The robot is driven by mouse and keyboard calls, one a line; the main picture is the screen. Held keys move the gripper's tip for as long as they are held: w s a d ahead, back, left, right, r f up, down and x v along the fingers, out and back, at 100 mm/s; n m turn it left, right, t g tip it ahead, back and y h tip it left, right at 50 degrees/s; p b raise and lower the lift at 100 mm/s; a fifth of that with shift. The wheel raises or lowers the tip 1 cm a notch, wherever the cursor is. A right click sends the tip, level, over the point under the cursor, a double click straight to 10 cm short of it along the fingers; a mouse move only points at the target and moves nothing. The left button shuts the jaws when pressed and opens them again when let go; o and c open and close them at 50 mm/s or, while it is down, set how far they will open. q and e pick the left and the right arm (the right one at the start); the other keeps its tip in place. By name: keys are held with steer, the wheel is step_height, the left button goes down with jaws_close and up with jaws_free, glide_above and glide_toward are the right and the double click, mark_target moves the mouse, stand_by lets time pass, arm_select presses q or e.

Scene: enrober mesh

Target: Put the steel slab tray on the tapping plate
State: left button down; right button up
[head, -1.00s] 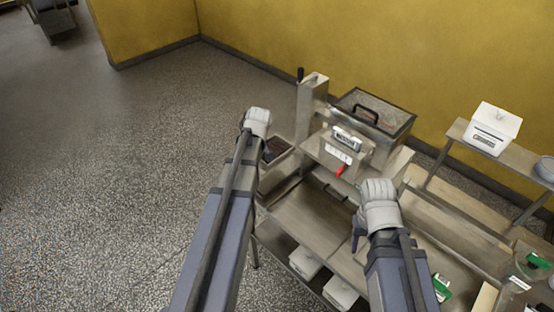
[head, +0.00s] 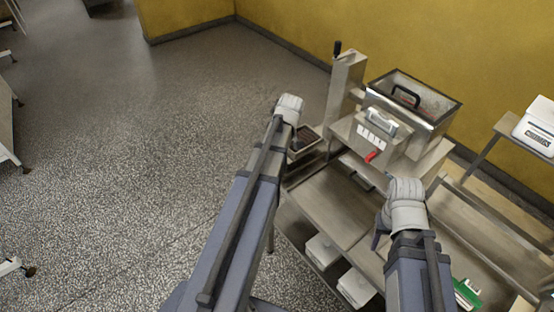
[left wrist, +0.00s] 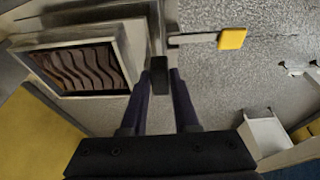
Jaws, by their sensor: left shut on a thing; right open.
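The steel slab tray (left wrist: 123,68), a square steel frame around a dark, rippled surface, lies at the left in the left wrist view. In the head view it seems to be the dark, steel-rimmed thing (head: 307,135) just beyond my left wrist. My left gripper (left wrist: 160,77) is shut on a dark grip beside the tray's right edge; whether the two are joined is unclear. In the head view its fingers (head: 293,140) are mostly hidden by my arm. My right gripper (head: 380,230) is open and empty over the steel bench. I cannot clearly make out the tapping plate.
The steel bench top (head: 325,205) is largely bare. White boxes (head: 357,287) sit below. A bar with a yellow end (left wrist: 232,38) shows beside my left gripper. Floor at left is open.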

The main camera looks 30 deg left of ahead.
arm_select(q)
steer(key=shift+f, duration=0.1)
arm_select(e)
steer(key=shift+f, duration=0.1)
arm_select(q)
step_height(320, 180, down, 4)
steer(key=b, duration=0.3)
steer(key=shift+b, duration=0.35)
arm_select(e)
step_height(320, 180, down, 4)
steer(key=shift+r, duration=0.15)
arm_select(q)
steer(key=shift+r, duration=0.25)
arm_select(e)
steer(key=shift+r, duration=0.1)
arm_select(q)
steer(key=c, duration=0.7)
jaws_free()
steer(key=p+v, duration=1.1)
steer(key=v, duration=0.1)
steer(key=shift+s+p, duration=0.1)
steer(key=shift+p, duration=0.25)
arm_select(e)
step_height(320, 180, up, 12)
steer(key=shift+f, duration=0.25)
